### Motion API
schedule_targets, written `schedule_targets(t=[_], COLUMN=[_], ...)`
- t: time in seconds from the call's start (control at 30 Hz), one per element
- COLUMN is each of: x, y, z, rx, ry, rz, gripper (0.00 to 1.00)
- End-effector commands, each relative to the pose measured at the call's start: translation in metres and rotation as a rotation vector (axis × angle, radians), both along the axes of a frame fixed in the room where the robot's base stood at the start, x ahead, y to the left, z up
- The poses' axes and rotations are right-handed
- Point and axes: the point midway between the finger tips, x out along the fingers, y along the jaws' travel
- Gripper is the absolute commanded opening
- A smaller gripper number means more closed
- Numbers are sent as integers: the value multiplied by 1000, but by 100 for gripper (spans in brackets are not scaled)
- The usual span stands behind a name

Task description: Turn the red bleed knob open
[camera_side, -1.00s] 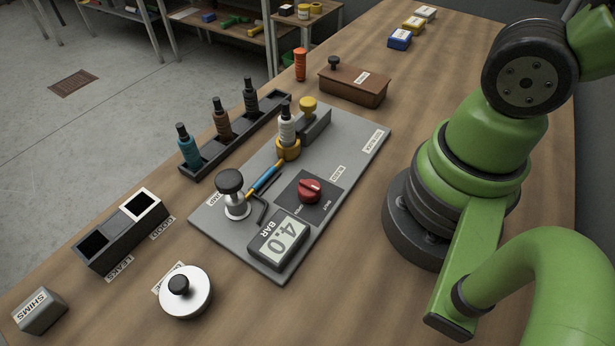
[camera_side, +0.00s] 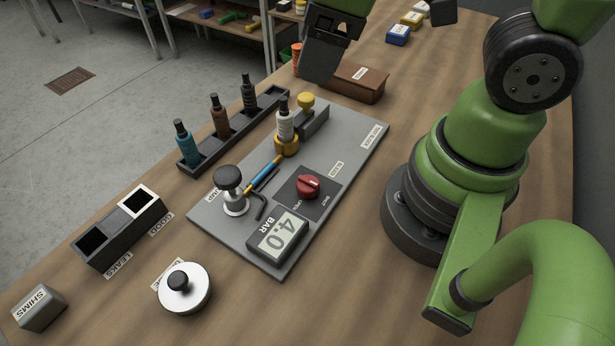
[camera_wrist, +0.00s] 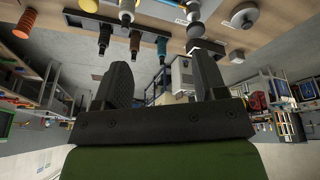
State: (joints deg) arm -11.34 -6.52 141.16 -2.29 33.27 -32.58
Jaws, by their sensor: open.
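The red bleed knob (camera_side: 308,186) sits on a dark square of the grey panel (camera_side: 345,140) in the side view, with OPEN and SHUT labels beside it. I cannot tell clearly which label it points at. The gauge (camera_side: 277,235) in front of it reads 4.0 BAR. My gripper (camera_side: 318,72) is at the top of the side view, above the far end of the panel and well away from the knob. In the wrist view my gripper (camera_wrist: 162,72) has its two fingers spread with nothing between them. The knob cannot be made out there.
A black-topped pump (camera_side: 231,188), a blue hose piece (camera_side: 265,173) and a white bottle in a yellow collar (camera_side: 286,146) stand on the panel. A bottle rack (camera_side: 222,143) lies left of it. A brown box (camera_side: 358,84) is behind. A round lid (camera_side: 185,290) lies in front.

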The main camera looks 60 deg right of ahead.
Motion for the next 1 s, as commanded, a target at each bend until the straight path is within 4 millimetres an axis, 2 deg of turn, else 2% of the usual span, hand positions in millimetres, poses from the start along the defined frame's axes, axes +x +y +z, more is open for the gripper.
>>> schedule_targets(t=[0.03,0.2,0.3,0.4,0.67,1.0], x=[3,4,0,-2,-4,-4], y=[6,19,24,27,27,27], z=[-19,-71,-92,-105,-124,-176], rx=[-49,-163,-196,-213,-221,-219], ry=[49,147,186,207,221,221], rz=[128,528,694,796,843,839], gripper=[65,65,65,65,65,65])
